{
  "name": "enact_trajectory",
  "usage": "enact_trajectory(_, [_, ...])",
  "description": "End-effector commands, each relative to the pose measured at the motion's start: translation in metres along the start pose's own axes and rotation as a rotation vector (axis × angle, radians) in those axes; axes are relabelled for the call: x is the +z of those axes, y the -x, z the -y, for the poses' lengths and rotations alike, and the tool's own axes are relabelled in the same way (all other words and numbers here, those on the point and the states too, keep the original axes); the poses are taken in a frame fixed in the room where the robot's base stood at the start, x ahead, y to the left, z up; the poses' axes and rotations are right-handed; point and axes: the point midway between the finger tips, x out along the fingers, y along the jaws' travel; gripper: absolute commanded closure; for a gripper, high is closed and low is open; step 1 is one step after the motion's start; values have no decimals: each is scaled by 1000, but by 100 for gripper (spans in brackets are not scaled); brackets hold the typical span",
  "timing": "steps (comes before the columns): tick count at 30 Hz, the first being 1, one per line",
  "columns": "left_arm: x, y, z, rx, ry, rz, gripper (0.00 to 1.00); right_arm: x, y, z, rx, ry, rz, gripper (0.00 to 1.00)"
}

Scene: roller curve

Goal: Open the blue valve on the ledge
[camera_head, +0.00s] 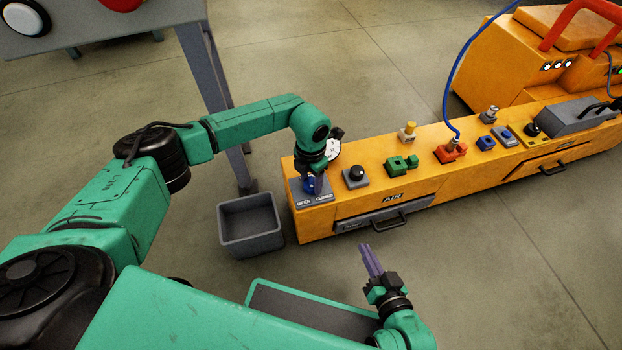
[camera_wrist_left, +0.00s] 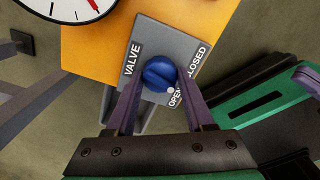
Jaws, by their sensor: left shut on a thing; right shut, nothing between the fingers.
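The blue valve (camera_head: 309,187) is a round knob on a grey plate at the left end of the orange ledge (camera_head: 372,169). My left gripper (camera_head: 313,180) comes down over it and partly hides it. In the left wrist view the blue valve (camera_wrist_left: 159,72) sits between the two fingers of the left gripper (camera_wrist_left: 160,88), which is shut on it. The knob's white dot lies beside the word OPEN on the plate, with CLOSED further up and right. My right gripper (camera_head: 371,262) is shut and empty, in front of the ledge and apart from it.
A white gauge (camera_head: 333,150) stands just behind the valve. A black knob (camera_head: 356,175), a green block (camera_head: 402,163) and a red connector (camera_head: 451,151) with a blue hose are further right on the ledge. A grey bin (camera_head: 250,225) stands on the floor at the left.

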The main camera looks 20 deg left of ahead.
Motion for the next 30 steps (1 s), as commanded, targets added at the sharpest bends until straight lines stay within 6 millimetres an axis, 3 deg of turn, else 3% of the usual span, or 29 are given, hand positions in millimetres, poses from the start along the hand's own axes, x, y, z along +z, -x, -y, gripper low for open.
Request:
enact_trajectory(15, [0,0,-1,1,-439,1,100,-4,0,1,-1,1,-1,100])
enact_trajectory(30, [1,1,-1,1,-599,2,100,-3,0,1,0,1,-1,100])
